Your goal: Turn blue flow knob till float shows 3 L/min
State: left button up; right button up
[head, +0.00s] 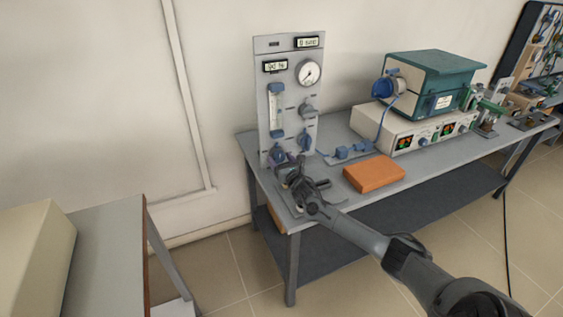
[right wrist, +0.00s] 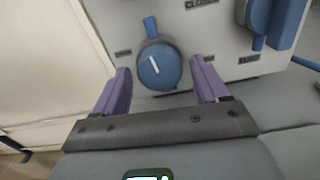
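The blue flow knob (right wrist: 158,66) is on the lower part of the grey gas panel (head: 290,75). A white line on its face tilts slightly off upright. It also shows small in the head view (head: 278,153), partly behind my gripper. My right gripper (right wrist: 163,92) is open, with its two purple fingers on either side of and just below the knob, apart from it in the picture. It also shows at the panel in the head view (head: 288,168). The flow tube (head: 275,110) is on the panel's left side; its float is too small to read. My left gripper is not in view.
A second blue handle (head: 304,139) sits right of the knob and a dial gauge (head: 308,72) is above. An orange block (head: 374,173) lies on the grey bench (head: 336,190). A green-topped furnace (head: 435,85) on a white control box (head: 415,128) stands right.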

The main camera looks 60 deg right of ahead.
jog(key=c, duration=0.9)
jog(key=shift+r+n+p, duration=0.15)
jog(key=shift+n+p, duration=0.35)
jog(key=shift+n, duration=0.6)
jog(key=o, duration=1)
jog(key=shift+s+p, duration=0.1)
jog(key=shift+p, duration=0.2)
